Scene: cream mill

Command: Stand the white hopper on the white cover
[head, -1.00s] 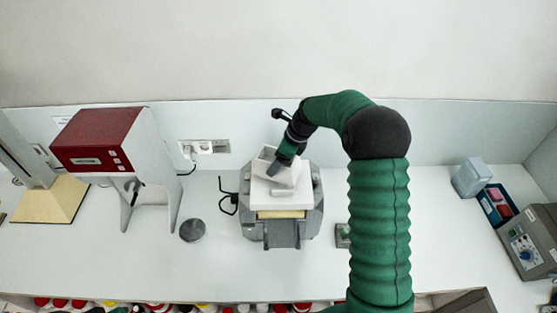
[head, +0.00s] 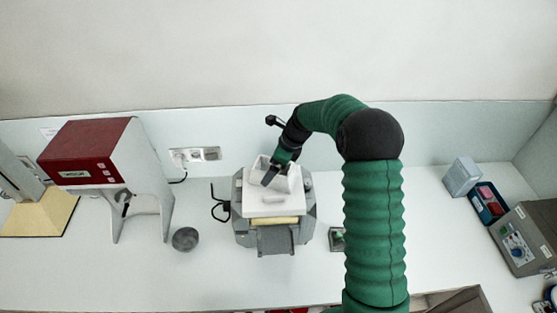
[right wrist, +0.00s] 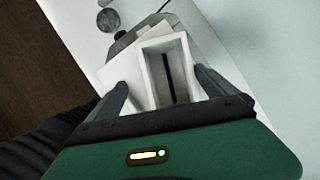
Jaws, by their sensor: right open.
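The white hopper (head: 285,183), an open-topped box, is at the back of the white cover (head: 262,208) on the grey mill (head: 275,238). It appears to rest on the cover, but its underside is hidden. My right gripper (head: 271,176) reaches down to the hopper from behind. In the right wrist view my right gripper (right wrist: 162,82) is open, with one finger on each side of the hopper (right wrist: 152,72). A dark slot shows inside it. Whether the fingers touch its walls cannot be told. My left gripper is not in view.
A red and white machine (head: 90,150) stands left, with a round grey lid (head: 185,239) beside it. A wall socket (head: 195,155) is behind. The front left bench is clear.

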